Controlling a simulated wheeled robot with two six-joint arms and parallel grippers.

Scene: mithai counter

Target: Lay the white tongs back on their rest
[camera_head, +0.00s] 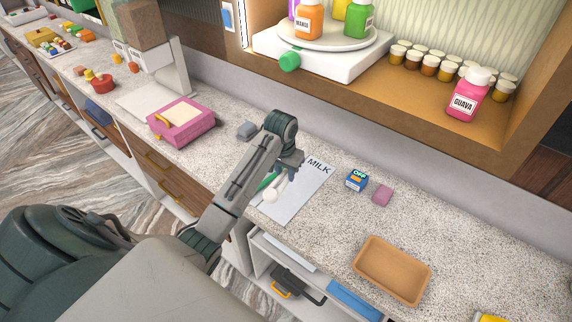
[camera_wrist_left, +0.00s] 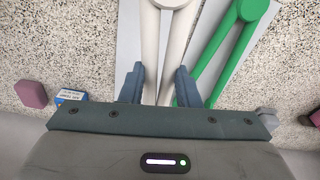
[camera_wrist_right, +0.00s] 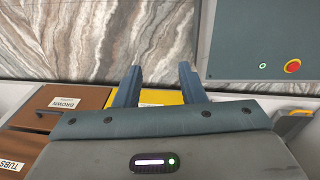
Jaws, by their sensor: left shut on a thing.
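The white tongs (camera_wrist_left: 178,45) are between the fingers of my left gripper (camera_wrist_left: 160,88), which is shut on their two arms. In the head view my left gripper (camera_head: 288,172) is low over a pale grey sheet marked MILK (camera_head: 308,186), and the white tongs (camera_head: 271,194) show just below it. I cannot tell whether they touch the sheet. Green tongs (camera_wrist_left: 221,50) lie beside them on the right in the left wrist view. No piece is clearly recognisable as the rest. My right gripper (camera_wrist_right: 158,88) is open and empty, away from the counter top.

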